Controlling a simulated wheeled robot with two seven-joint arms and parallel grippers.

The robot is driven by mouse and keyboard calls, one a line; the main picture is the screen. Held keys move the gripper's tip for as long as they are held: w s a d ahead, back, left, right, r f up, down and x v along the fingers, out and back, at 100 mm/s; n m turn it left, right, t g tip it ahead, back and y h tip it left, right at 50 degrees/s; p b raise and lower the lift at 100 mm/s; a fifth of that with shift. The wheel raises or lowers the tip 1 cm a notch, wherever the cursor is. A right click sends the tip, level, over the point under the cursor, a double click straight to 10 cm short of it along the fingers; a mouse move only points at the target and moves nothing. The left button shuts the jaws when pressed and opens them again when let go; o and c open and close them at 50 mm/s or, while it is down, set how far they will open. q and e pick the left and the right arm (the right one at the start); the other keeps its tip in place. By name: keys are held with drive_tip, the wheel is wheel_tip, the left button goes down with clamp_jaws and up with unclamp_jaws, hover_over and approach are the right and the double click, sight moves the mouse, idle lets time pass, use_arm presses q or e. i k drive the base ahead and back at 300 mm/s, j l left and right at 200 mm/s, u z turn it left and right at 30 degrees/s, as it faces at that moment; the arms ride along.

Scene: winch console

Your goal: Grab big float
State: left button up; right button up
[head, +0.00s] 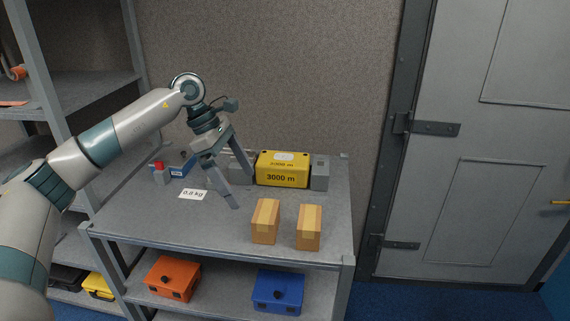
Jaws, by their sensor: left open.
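The big float is a yellow block (283,170) marked "3000 m" on its front and top, with a pale patch on top. It stands at the back of the table, between a grey block (320,173) on its right and another grey block on its left that my gripper partly hides. My left gripper (244,193) is open and empty, with its fingers pointing down. It shows just left of the float; the picture does not make the exact gap clear. My right gripper is not in view.
Two tan wooden blocks (265,221) (309,227) stand at the table's front. A "0.8 kg" label (193,194) and a blue item (181,167) are at the left. Orange (173,279) and blue (278,292) boxes sit on the lower shelf. Grey shelving stands left.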

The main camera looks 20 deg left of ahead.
sight(276, 169)
drive_tip(key=i+j, duration=0.15)
drive_tip(key=i, duration=0.2)
drive_tip(key=i+j, duration=0.15)
drive_tip(key=i, duration=0.25)
drive_tip(key=i+j, duration=0.15)
drive_tip(key=i, duration=0.2)
